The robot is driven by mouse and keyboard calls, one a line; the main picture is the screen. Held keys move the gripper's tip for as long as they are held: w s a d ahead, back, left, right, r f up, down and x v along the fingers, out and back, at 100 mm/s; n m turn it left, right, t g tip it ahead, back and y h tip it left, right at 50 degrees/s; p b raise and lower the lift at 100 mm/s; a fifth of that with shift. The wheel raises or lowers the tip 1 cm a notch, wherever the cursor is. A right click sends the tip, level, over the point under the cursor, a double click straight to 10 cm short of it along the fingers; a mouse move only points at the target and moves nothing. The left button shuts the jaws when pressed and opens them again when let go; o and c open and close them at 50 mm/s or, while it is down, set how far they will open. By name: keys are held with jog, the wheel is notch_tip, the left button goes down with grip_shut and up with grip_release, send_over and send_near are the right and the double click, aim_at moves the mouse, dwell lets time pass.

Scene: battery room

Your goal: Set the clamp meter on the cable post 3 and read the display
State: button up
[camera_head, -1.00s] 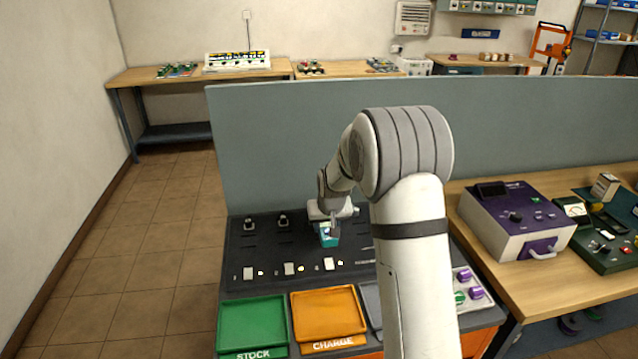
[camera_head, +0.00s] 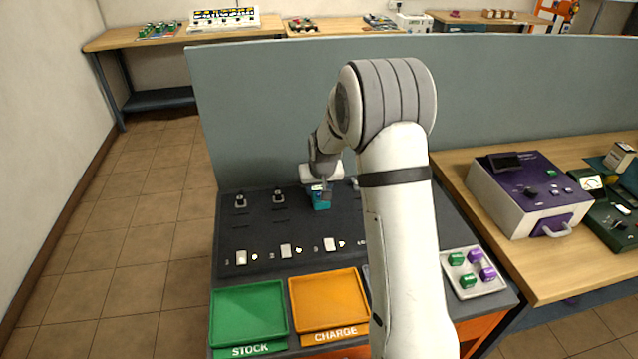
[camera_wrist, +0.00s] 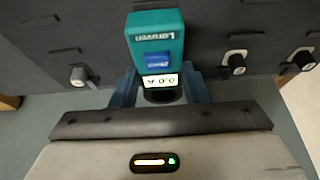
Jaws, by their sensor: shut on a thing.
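The teal clamp meter (camera_head: 320,200) is held in my gripper (camera_head: 320,183) over the black panel (camera_head: 300,229), in line with the post row. In the wrist view the meter (camera_wrist: 155,35) sits between the two blue fingers of my gripper (camera_wrist: 160,92). Its lit display (camera_wrist: 160,81) appears to read 0.0 A, upside down in this view. Cable post 3 is hidden behind the meter and gripper, so I cannot tell whether the clamp is around it. Post 1 (camera_head: 240,201) and post 2 (camera_head: 279,195) stand bare to the left.
White switches (camera_head: 286,251) with small lights line the panel's front. A green STOCK tray (camera_head: 248,289) and orange CHARGE tray (camera_head: 325,281) lie in front. A grey divider (camera_head: 240,110) stands behind. A purple tester (camera_head: 525,190) is on the right bench. Floor on the left is clear.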

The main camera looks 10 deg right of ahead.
aim_at(319, 191)
jog(key=shift+f, duration=0.95)
jog(key=shift+s+b, duration=0.1)
jog(key=shift+b, duration=0.65)
jog(key=shift+f+b, duration=0.5)
jog(key=shift+f, duration=0.05)
dwell(0.6)
jog(key=o, duration=0.8)
jog(key=shift+o, duration=0.2)
jog(key=shift+r, duration=0.1)
jog(key=shift+p+v, duration=1.85)
jog(key=shift+v, duration=2.85)
jog(key=shift+s+r, duration=0.4)
jog(key=shift+r, duration=0.25)
